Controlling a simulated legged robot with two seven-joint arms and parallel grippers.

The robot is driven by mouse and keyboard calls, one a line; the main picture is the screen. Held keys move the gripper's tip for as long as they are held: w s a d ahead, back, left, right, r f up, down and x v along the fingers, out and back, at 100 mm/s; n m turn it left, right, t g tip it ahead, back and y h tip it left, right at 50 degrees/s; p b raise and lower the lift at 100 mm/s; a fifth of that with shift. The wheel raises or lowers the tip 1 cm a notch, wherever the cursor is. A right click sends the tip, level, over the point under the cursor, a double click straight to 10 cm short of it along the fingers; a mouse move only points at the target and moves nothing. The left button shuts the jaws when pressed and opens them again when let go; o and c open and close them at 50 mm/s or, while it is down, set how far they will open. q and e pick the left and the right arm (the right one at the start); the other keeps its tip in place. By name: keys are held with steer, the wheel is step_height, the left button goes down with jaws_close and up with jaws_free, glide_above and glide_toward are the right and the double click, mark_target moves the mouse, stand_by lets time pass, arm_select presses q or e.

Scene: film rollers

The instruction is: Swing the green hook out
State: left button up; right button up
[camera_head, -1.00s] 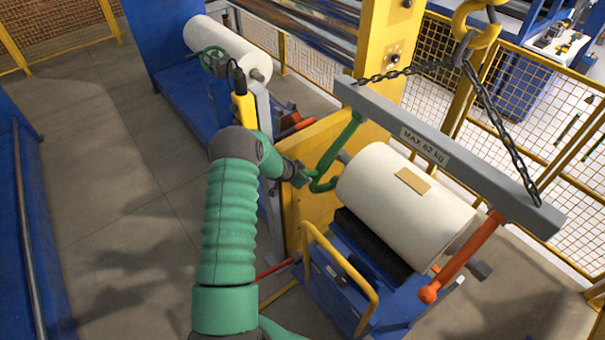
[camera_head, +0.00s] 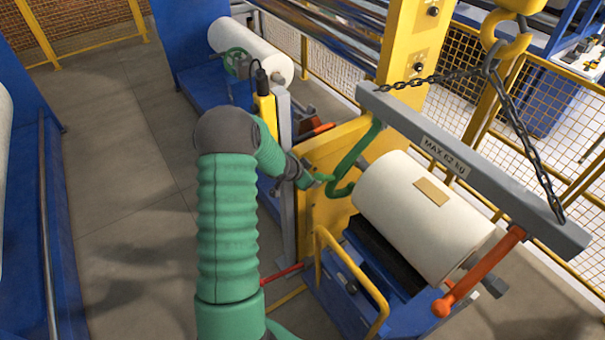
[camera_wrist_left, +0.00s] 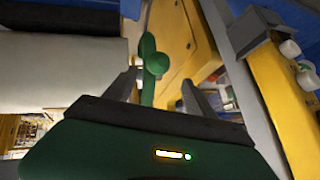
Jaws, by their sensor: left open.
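The green hook (camera_head: 357,151) hangs from the left end of the grey lifting beam (camera_head: 470,167), its curled lower end beside the near-left end of the white roll (camera_head: 425,215). My left gripper (camera_head: 314,180) is at the hook's lower curl, on its left side. In the left wrist view the green hook (camera_wrist_left: 149,68) shows between the two open fingers of my left gripper (camera_wrist_left: 161,78). I cannot tell whether the fingers touch it. An orange hook (camera_head: 482,270) hangs from the beam's other end, tilted outward. My right gripper is not in view.
The roll rests on a blue cart (camera_head: 340,308) with a yellow handle (camera_head: 352,268). A chain (camera_head: 527,140) from a yellow crane hook (camera_head: 507,45) holds the beam. A yellow machine panel (camera_head: 330,222) stands behind my gripper. Open floor (camera_head: 125,190) lies left.

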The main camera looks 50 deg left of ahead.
arm_select(q)
steer(key=p+v, duration=0.1)
steer(key=v, duration=0.6)
steer(key=shift+r, duration=0.15)
